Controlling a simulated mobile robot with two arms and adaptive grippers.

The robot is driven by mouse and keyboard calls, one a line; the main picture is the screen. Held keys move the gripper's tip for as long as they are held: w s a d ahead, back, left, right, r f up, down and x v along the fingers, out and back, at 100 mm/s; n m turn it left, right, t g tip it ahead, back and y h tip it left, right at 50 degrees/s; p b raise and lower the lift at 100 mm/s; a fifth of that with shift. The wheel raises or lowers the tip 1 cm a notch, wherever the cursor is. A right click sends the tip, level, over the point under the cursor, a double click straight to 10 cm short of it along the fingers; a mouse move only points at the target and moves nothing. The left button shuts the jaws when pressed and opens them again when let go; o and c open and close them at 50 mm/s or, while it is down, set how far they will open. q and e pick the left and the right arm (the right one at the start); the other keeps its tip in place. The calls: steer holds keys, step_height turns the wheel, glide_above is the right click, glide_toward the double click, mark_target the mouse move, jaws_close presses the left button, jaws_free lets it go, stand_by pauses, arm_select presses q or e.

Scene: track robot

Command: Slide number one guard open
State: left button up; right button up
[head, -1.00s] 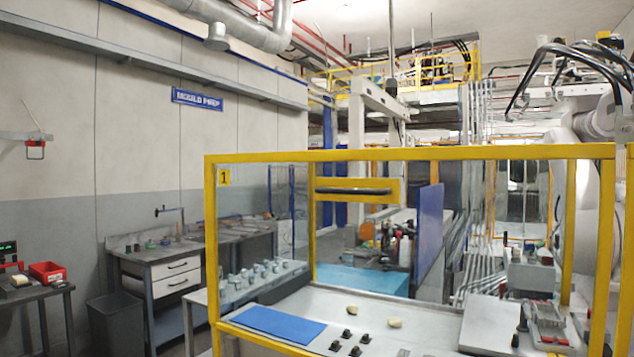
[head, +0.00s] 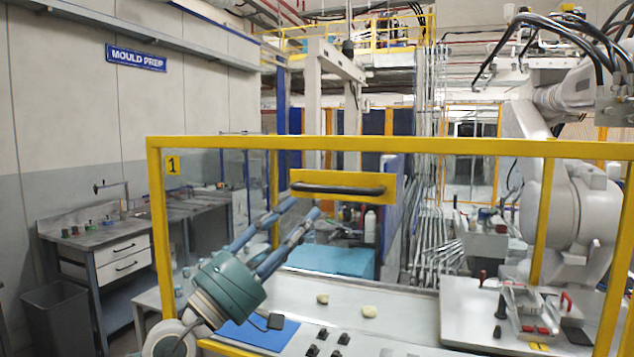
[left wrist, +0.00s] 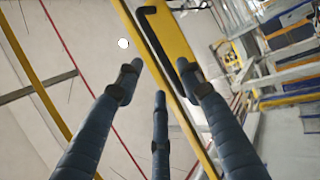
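The number one guard is a yellow frame (head: 400,148) with clear panels and a "1" label (head: 173,165) at its upper left. A black bar handle (head: 338,189) sits on a yellow plate on the guard. My left gripper (head: 301,214) has three blue-grey fingers, spread apart and empty, pointing up and right at the handle's left end from just below. In the left wrist view the black handle (left wrist: 156,38) on its yellow plate lies beyond the open fingertips (left wrist: 158,78). I cannot tell whether any finger touches it. My right gripper is not in view.
Behind the guard is a pale bench (head: 400,310) with a blue mat (head: 262,333) and two small pale pieces. A white robot arm (head: 570,200) stands at the right. A workbench (head: 100,235) and a grey bin (head: 60,315) stand at the left.

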mark_target(330, 190)
arm_select(q)
steer(key=p+x, duration=0.1)
steer(key=x, duration=0.8)
steer(key=shift+f, duration=0.1)
steer(key=shift+w+d+r, duration=0.15)
steer(key=shift+d+r, duration=0.1)
steer(key=shift+d, duration=0.1)
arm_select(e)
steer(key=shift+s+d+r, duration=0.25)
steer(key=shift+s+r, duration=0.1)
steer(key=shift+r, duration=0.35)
arm_select(q)
steer(key=shift+a, duration=0.1)
steer(key=c, duration=0.9)
jaws_close()
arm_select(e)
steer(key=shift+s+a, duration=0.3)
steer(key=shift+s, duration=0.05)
